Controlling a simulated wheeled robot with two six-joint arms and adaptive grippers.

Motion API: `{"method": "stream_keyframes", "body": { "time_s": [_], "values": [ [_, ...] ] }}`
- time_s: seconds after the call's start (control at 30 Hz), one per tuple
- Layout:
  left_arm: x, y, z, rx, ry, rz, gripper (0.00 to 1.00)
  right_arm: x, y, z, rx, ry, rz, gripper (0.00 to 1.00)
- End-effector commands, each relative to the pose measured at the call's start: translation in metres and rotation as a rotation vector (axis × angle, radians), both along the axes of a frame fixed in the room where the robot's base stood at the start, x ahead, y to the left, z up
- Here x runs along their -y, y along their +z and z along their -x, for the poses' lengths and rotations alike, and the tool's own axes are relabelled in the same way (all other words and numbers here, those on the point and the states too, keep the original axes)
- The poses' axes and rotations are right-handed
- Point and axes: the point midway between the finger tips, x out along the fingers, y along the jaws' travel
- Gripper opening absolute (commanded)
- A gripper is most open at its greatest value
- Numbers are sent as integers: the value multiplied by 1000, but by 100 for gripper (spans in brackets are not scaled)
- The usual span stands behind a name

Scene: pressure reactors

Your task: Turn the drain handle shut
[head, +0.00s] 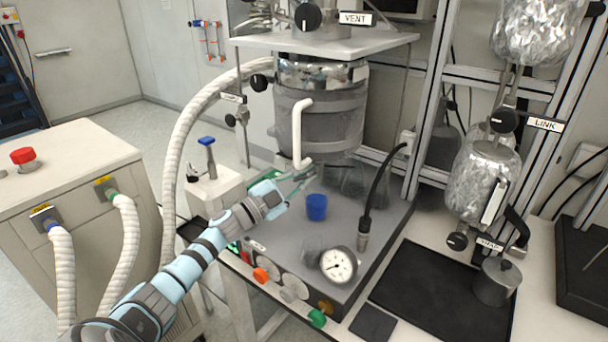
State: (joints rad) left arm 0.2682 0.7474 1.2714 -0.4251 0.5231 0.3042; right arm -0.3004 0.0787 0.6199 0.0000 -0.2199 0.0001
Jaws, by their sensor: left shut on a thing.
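The steel reactor vessel (318,118) stands at the top middle of the head view, under a white top plate. My left gripper (303,178) reaches in from the lower left, under the vessel's lower front edge. Its fingers are shut on what seems to be the drain handle, which they mostly hide; its exact angle cannot be told. A blue cup (316,207) stands on the grey deck just below and right of the fingers. My right gripper is not in view.
A round gauge (338,265) and coloured knobs line the deck's front. A black cable probe (364,232) stands right of the cup. Foil-wrapped vessels (482,180) hang on the right frame. A white ribbed hose (182,150) curves at left.

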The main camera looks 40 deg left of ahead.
Motion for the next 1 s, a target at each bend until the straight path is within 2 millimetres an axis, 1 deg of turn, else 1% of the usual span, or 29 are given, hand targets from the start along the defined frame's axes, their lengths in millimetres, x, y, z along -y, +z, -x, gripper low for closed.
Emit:
{"method": "stream_keyframes", "body": {
  "time_s": [0.3, 0.6, 0.8, 1.0],
  "values": [
    [0, 1, 0, -9, 1, -295, 0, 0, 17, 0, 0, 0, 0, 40],
    [1, 0, 0, -13, 2, -539, 0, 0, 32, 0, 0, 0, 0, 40],
    [1, -1, 0, -14, 2, -646, 0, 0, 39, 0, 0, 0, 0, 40],
    [1, -2, 0, -16, 3, -700, 0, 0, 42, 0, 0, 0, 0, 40]
  ]
}}
